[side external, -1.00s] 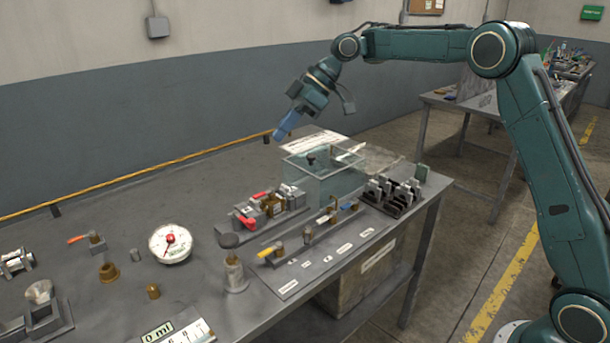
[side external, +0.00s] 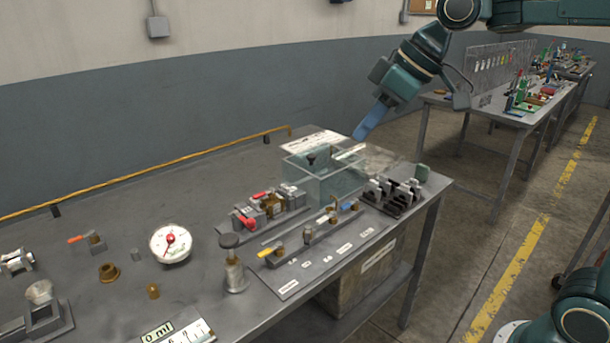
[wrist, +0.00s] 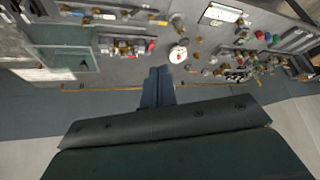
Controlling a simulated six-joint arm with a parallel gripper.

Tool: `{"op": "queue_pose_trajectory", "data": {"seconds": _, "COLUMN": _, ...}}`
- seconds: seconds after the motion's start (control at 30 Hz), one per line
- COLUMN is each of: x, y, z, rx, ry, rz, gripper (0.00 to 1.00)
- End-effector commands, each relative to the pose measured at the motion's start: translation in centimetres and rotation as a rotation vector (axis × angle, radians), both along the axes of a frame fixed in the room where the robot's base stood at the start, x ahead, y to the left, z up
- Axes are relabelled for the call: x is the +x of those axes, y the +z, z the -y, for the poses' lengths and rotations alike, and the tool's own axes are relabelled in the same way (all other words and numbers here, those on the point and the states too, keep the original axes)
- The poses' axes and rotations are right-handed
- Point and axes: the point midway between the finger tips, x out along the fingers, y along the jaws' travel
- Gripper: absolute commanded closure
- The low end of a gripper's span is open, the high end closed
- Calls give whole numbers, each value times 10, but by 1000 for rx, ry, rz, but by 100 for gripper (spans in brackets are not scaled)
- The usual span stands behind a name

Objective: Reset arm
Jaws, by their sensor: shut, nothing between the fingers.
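My gripper (side external: 362,131) is in the air above the far right part of the workbench (side external: 120,200), over the glass tank. Its blue fingers are shut together and hold nothing. In the wrist view the closed fingers (wrist: 158,72) show at the middle, with the bench behind them. The clear tank (side external: 325,180) stands on the bench below and left of the fingers, apart from them.
A round gauge (side external: 171,243), a dark-capped metal post (side external: 235,268), valve blocks (side external: 268,206) and a rack of dark clips (side external: 395,192) stand on the bench. A yellow hose (side external: 150,173) runs along the back edge. A second bench (side external: 505,115) stands at the right.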

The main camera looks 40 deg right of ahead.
Motion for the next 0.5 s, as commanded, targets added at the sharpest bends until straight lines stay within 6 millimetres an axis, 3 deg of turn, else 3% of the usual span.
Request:
{"op": "queue_pose_trajectory", "data": {"seconds": 0.27, "x": -72, "y": -17, "z": 16, "rx": -20, "ry": -167, "rz": -17, "gripper": 100}}
{"op": "queue_pose_trajectory", "data": {"seconds": 0.5, "x": -131, "y": -44, "z": 34, "rx": -35, "ry": -313, "rz": -31, "gripper": 100}}
